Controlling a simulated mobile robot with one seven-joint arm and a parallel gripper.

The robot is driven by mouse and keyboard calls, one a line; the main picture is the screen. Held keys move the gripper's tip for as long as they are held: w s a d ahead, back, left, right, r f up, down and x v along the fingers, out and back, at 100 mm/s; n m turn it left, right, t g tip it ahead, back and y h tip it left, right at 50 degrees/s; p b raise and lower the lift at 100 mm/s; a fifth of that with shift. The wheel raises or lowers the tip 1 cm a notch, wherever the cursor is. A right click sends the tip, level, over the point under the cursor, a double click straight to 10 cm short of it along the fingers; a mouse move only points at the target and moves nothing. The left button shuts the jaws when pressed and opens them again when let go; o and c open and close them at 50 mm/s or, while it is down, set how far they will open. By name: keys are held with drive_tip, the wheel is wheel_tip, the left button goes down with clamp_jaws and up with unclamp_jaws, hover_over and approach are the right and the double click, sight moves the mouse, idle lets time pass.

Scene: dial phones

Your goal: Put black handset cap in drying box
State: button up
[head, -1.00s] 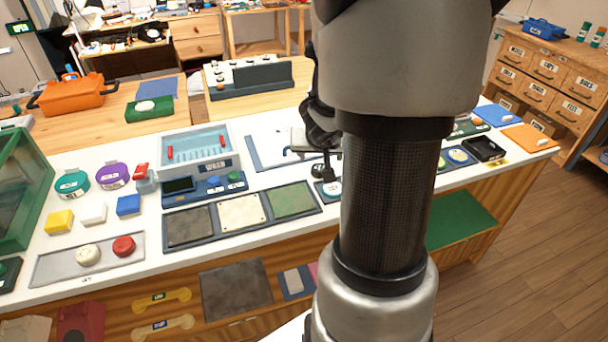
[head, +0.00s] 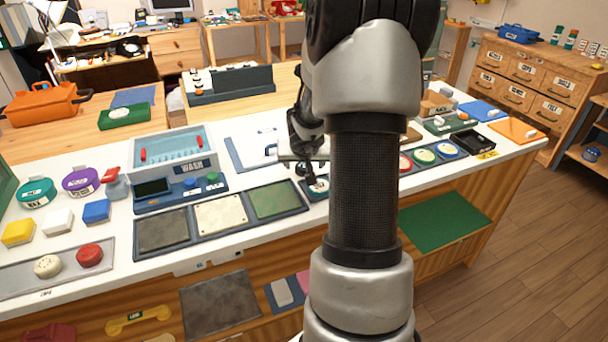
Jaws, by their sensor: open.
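My gripper (head: 312,172) hangs open over the white counter, just left of my arm's thick lower link. Its fingertips are above or beside a small dark stand with a pale disc (head: 318,186). I cannot tell whether they touch it. I cannot pick out the black handset cap for certain; the fingers and arm cover part of this area. A cream cap (head: 47,266) and a red cap (head: 89,256) with holes sit on a grey tray at the left. No box is clearly readable as the drying box; a black open tray (head: 474,143) stands at the right end.
A wash basin (head: 172,155) stands left of my gripper, with a three-pad tray (head: 221,215) in front of it. Coloured blocks (head: 57,222) are at the left. My arm hides the middle of the counter.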

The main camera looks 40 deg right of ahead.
drive_tip(key=shift+w+d+f, duration=0.2)
drive_tip(key=shift+w+f, duration=0.2)
drive_tip(key=shift+f, duration=0.2)
drive_tip(key=shift+r, duration=0.1)
drive_tip(key=c, duration=1.2)
